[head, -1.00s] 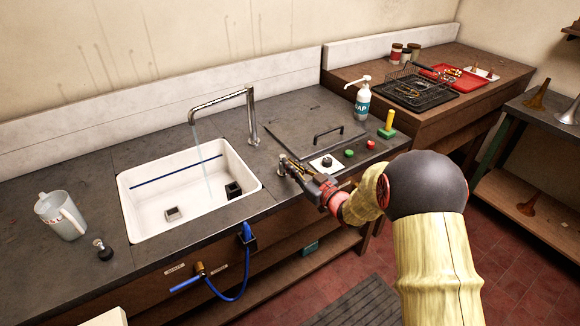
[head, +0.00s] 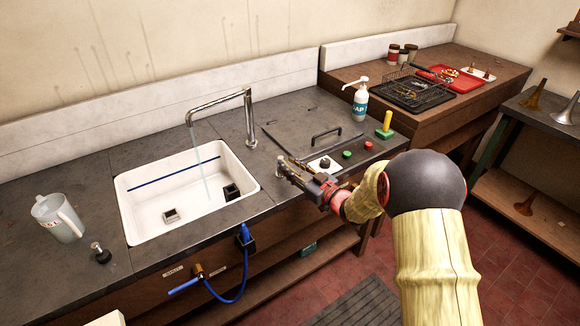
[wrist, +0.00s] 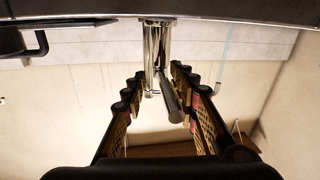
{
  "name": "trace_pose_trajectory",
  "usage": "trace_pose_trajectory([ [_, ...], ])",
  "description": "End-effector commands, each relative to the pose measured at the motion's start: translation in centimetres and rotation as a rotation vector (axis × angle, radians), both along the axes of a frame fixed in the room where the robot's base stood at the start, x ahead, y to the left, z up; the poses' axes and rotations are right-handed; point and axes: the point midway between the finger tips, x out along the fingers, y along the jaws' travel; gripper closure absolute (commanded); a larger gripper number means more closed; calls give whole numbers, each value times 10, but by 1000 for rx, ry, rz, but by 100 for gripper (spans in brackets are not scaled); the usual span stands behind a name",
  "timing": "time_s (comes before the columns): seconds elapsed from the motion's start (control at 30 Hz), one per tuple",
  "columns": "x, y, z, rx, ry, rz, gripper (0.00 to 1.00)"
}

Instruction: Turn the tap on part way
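The chrome tap (head: 250,118) stands behind the white sink (head: 140,222), its spout over the basin. A thin stream of water (head: 200,165) falls from the spout; it also shows faintly in the wrist view (wrist: 228,42). A short metal post with a rod-like lever (wrist: 172,102) stands right of the sink. My gripper (head: 283,173) is at this post from the front right. In the wrist view my gripper (wrist: 158,75) has its fingers apart, with the lever between them, nearer the right finger. Contact with the lever cannot be told.
A control plate with a dark dial (head: 325,163), green and red buttons, and a soap bottle (head: 361,103) stand to the right. A blue hose (head: 243,280) hangs in front.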

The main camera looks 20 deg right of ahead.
Motion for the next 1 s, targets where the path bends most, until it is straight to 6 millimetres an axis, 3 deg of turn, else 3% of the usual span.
trace_pose_trajectory([
  [0.47, -8, -5, -2, 1, 3, -3, 71],
  [1.0, -94, -50, -1, 0, 2, -4, 71],
])
